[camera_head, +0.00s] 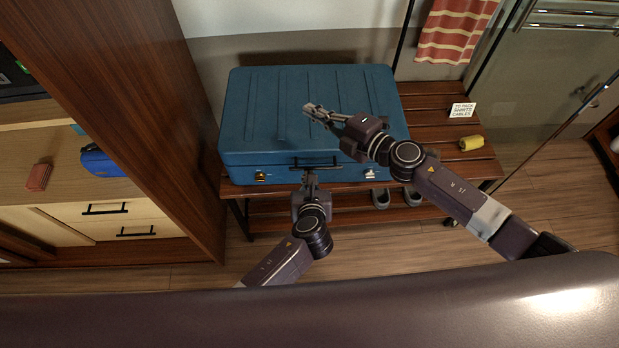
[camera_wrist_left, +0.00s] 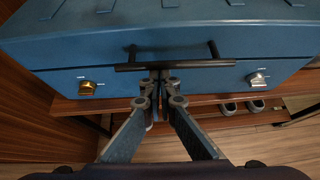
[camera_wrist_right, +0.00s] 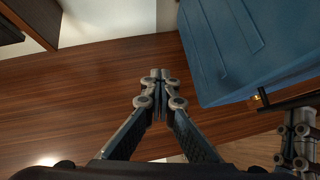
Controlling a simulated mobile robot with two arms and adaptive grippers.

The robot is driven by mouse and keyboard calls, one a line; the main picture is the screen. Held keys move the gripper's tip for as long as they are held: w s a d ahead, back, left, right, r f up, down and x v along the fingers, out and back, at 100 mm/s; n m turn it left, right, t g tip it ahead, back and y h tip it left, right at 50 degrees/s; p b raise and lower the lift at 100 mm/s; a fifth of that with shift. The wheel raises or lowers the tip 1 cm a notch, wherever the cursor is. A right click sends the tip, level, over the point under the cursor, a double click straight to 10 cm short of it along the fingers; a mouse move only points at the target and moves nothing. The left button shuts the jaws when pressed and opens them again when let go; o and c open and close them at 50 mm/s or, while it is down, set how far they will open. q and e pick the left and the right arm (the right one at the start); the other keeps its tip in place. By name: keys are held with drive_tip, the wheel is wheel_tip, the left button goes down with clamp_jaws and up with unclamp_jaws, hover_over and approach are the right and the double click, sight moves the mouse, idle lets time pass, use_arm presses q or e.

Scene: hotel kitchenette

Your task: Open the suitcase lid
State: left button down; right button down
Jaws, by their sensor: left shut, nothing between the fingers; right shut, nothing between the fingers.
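The blue suitcase (camera_head: 265,105) lies flat on a slatted wooden bench with its lid down. Its dark handle (camera_head: 315,164) is on the front face, between a gold latch (camera_head: 261,176) on the left and a silver latch (camera_head: 369,174) on the right. My left gripper (camera_head: 309,174) is shut and empty at the front of the suitcase. In the left wrist view its fingertips (camera_wrist_left: 159,72) are at the handle bar (camera_wrist_left: 175,65); I cannot tell if they touch it. My right gripper (camera_head: 311,109) is shut and empty above the lid, and also shows in the right wrist view (camera_wrist_right: 157,75).
On the slatted bench (camera_head: 430,120), right of the suitcase, are a small sign (camera_head: 462,110) and a yellow roll (camera_head: 471,143). Grey shoes (camera_head: 381,198) sit below. A tall wooden panel (camera_head: 150,100) stands close on the left. A glass panel (camera_head: 545,100) is at right.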

use_arm(q)
drive_tip(key=shift+w+r, duration=0.15)
drive_tip(key=shift+r, duration=0.8)
use_arm(e)
drive_tip(key=c, duration=2.6)
unclamp_jaws()
use_arm(q)
drive_tip(key=shift+d, duration=0.1)
use_arm(e)
drive_tip(key=o, duration=0.5)
use_arm(q)
drive_tip(key=shift+r, duration=0.1)
use_arm(e)
drive_tip(key=shift+s, duration=0.1)
